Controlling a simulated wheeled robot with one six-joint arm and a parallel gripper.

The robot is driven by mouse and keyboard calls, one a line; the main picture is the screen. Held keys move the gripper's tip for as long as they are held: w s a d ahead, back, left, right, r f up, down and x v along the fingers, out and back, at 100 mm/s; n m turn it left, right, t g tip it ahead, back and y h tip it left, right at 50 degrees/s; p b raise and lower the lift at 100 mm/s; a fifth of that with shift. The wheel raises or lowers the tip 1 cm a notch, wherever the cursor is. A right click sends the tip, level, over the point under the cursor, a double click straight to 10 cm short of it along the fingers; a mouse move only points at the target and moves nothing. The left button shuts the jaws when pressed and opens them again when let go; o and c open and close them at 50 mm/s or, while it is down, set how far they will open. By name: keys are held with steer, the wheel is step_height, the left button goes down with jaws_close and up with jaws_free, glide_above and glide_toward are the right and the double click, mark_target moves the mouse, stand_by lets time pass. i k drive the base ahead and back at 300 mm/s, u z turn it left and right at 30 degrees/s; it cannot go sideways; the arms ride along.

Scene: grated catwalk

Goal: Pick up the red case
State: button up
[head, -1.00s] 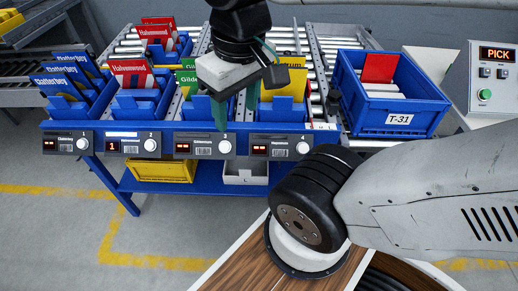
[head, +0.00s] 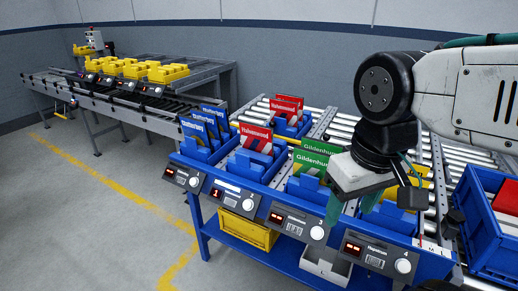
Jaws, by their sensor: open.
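Red cases lettered like "Halvemond" stand in the second blue bin of the rack, the front one (head: 256,138) leaning back. More red cases (head: 287,108) stand in a bin behind it. One red case (head: 507,197) also shows in the blue tote at the right edge. My gripper (head: 353,204) points down in front of the third and fourth bins, right of the front red cases. Its teal fingers are apart with nothing visible between them. My gripper's body hides part of the yellow cases (head: 392,194).
Blue cases (head: 195,131) stand left of the red ones, and green cases (head: 312,160) to the right. The blue tote (head: 490,242) stands at the right edge. A yellow bin (head: 247,230) sits on the lower shelf. Open floor lies to the left, before a far conveyor (head: 135,95).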

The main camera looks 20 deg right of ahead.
mark_target(255, 138)
steer(key=z, duration=2.15)
steer(key=k, duration=1)
steer(key=u, duration=2.4)
steer(key=i, duration=1.5)
